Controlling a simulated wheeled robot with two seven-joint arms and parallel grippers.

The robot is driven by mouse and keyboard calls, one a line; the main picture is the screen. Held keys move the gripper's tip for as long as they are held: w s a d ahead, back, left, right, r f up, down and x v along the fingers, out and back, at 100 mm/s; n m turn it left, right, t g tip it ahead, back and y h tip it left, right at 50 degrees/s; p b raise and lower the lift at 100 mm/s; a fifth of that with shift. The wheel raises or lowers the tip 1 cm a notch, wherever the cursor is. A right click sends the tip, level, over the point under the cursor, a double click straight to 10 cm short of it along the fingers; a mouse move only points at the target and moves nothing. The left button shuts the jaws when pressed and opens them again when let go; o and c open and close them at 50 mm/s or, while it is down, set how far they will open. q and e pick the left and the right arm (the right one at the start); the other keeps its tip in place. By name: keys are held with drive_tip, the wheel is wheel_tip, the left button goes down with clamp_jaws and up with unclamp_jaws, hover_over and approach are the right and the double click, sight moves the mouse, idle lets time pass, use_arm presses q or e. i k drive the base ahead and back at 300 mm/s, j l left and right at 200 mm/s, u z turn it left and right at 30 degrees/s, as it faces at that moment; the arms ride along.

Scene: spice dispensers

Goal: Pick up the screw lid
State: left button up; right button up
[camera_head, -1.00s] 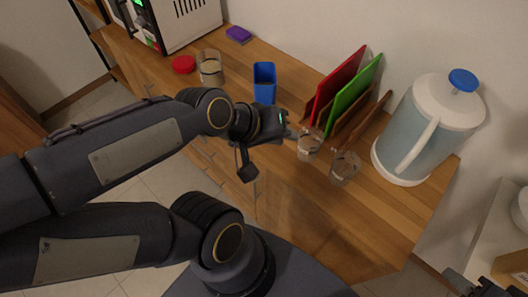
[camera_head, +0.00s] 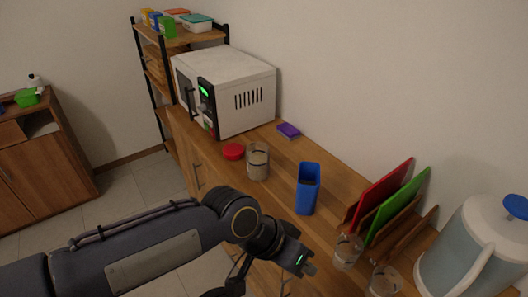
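The red screw lid (camera_head: 234,152) lies flat on the wooden counter, just left of an open glass jar (camera_head: 257,162) with pale contents. The lid is clear of the jar and nothing covers it. My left gripper (camera_head: 308,268) is low in the middle of the view, at the counter's front edge, to the right of and nearer than the lid. It is well apart from the lid, and I see nothing held in it. Its fingers are too small and dark to tell their opening. My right gripper is out of view.
A microwave (camera_head: 238,88) stands behind the lid. A purple sponge (camera_head: 288,131) and a blue container (camera_head: 307,188) are to the right. Glasses (camera_head: 348,251), cutting boards (camera_head: 395,205) and a water jug (camera_head: 474,250) crowd the right.

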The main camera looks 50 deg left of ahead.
sight(233, 151)
drive_tip(key=u, duration=1.95)
